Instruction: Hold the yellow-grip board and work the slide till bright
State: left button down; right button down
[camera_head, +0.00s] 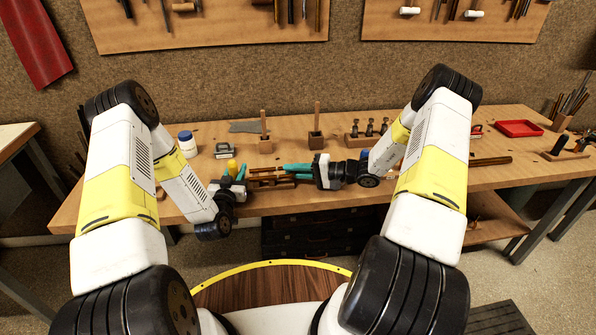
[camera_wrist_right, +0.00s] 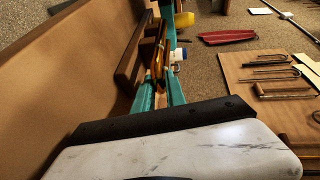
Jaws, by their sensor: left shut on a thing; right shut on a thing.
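My left gripper (camera_head: 241,178) is low over the front of the bench, its teal fingers shut at a yellow grip (camera_head: 232,166). The yellow grip also shows at the top of the right wrist view (camera_wrist_right: 184,20). My right gripper (camera_head: 286,173) comes from the right with its teal fingers pointing left, facing the left one. In the right wrist view its fingers (camera_wrist_right: 163,88) close around a thin golden-brown piece (camera_wrist_right: 158,58), which appears to be the slide. Brown strips (camera_head: 268,180) lie between the two grippers. The board's outline and the exact contact are partly hidden by the fingers.
A white jar with a blue lid (camera_head: 187,144) and a small metal block (camera_head: 222,151) stand at the back left. Wooden blocks with upright pegs (camera_head: 316,140) stand behind the grippers. A red tray (camera_head: 519,128) lies far right.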

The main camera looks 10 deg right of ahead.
jog(key=shift+s+f, duration=0.15)
jog(key=shift+f, duration=0.2)
jog(key=c, duration=1.5)
grip_release()
jog(key=shift+o, duration=0.3)
jog(key=shift+r, duration=0.1)
jog(key=shift+d, duration=0.15)
jog(key=v, duration=1.1)
jog(key=shift+s+d+r, duration=0.1)
jog(key=shift+d+r, duration=0.1)
jog(key=shift+d, duration=0.15)
